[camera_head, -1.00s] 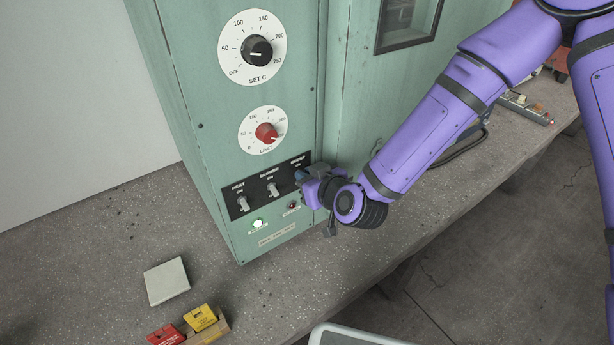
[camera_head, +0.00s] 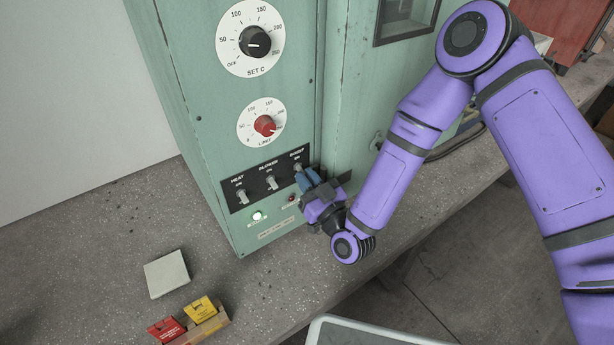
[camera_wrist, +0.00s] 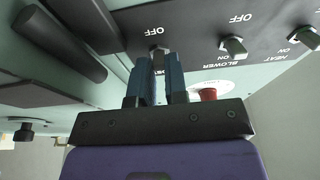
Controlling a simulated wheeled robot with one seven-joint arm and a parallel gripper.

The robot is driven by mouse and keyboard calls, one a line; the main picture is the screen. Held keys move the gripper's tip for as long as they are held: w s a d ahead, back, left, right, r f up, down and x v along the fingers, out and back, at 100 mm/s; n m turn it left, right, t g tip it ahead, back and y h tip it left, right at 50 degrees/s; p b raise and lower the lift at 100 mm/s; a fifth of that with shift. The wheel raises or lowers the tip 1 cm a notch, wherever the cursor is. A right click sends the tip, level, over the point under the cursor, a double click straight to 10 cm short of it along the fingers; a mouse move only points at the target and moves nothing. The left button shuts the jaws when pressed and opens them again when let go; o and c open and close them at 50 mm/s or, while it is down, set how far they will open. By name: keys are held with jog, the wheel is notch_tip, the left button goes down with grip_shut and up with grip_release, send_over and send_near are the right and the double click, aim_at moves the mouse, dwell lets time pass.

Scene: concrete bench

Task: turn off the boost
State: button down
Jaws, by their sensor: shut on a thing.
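The boost switch (camera_wrist: 157,50) is the rightmost of three toggles on a black plate (camera_head: 253,192) low on the green cabinet's front. It is mostly hidden behind my fingers, so its lever position is unclear. My gripper (camera_head: 300,172) is at this switch, its blue fingers shut on the lever; the wrist view also shows my gripper (camera_wrist: 157,62) there, fingers on either side of it. The blower switch (camera_head: 271,183) and heat switch (camera_head: 241,197) stand free to the left.
Above are the red limit knob (camera_head: 264,125) and black set knob (camera_head: 255,41). A lit lamp (camera_head: 257,216) and a dark red lamp (camera_head: 291,199) sit below the plate. A pale block (camera_head: 166,274) and a box of red and yellow packets (camera_head: 210,326) lie on the bench.

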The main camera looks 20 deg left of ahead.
jog(key=shift+f+y, duration=0.2)
jog(key=shift+y, duration=0.1)
jog(key=c, duration=1.1)
grip_release()
jog(key=shift+c, duration=0.2)
jog(key=v, duration=1)
jog(key=shift+s+d+f, duration=0.15)
jog(key=shift+s+d, duration=0.05)
jog(key=shift+d, duration=0.05)
